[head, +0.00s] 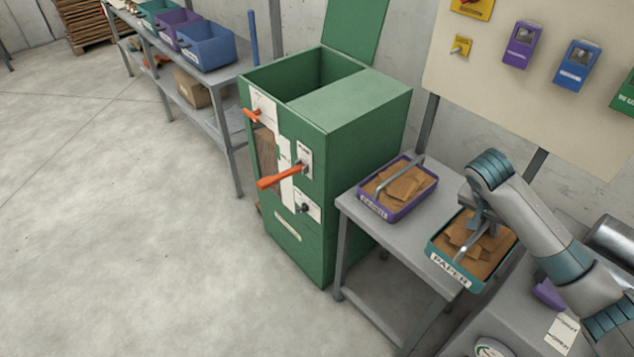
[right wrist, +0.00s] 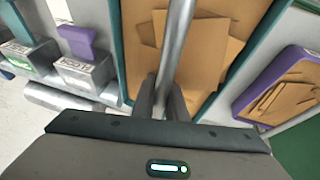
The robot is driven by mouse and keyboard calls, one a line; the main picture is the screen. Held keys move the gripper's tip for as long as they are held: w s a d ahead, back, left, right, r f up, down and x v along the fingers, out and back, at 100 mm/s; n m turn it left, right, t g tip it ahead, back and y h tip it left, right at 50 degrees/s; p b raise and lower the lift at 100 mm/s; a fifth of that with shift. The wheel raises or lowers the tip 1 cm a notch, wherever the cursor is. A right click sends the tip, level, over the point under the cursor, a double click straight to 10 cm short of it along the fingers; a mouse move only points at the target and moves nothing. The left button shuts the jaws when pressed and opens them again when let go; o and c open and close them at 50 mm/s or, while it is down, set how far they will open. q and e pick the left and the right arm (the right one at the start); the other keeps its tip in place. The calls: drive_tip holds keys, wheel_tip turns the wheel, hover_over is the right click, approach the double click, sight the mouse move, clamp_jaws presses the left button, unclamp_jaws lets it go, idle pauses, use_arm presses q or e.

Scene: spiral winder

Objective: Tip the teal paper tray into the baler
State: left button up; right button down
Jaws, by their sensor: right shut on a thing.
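The teal paper tray (head: 436,259) sits at the right end of the grey side table in the head view, filled with brown cardboard pieces and labelled PAPER. A metal bar handle spans it. My right gripper (head: 478,219) is over the tray and shut on this handle. In the right wrist view the fingers (right wrist: 165,103) close around the handle bar (right wrist: 177,45), with the teal tray (right wrist: 121,50) beneath. The green baler (head: 335,150) stands left of the table with its top lid raised and its upper opening uncovered. My left gripper is out of view.
A purple tray (head: 405,212) of cardboard stands on the table (head: 405,250) between the teal tray and the baler. Orange levers (head: 280,177) stick out of the baler's front. A shelf (head: 215,75) with coloured bins is at the back left. The floor at left is clear.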

drive_tip(key=a+n, duration=0.1)
drive_tip(key=a, duration=0.3)
drive_tip(key=a+n+t+b, duration=0.1)
drive_tip(key=a, duration=0.2)
drive_tip(key=s+a+n+t+y, duration=0.1)
drive_tip(key=a+n, duration=0.1)
drive_tip(key=a, duration=0.2)
drive_tip(key=shift+a+b, duration=0.3)
drive_tip(key=shift+b, duration=0.05)
drive_tip(key=s+a+n+t+y+b, duration=0.1)
drive_tip(key=s+a+n, duration=0.4)
drive_tip(key=a, duration=0.5)
drive_tip(key=shift+s+a, duration=0.15)
drive_tip(key=shift+a, duration=0.05)
drive_tip(key=shift+f, duration=0.1)
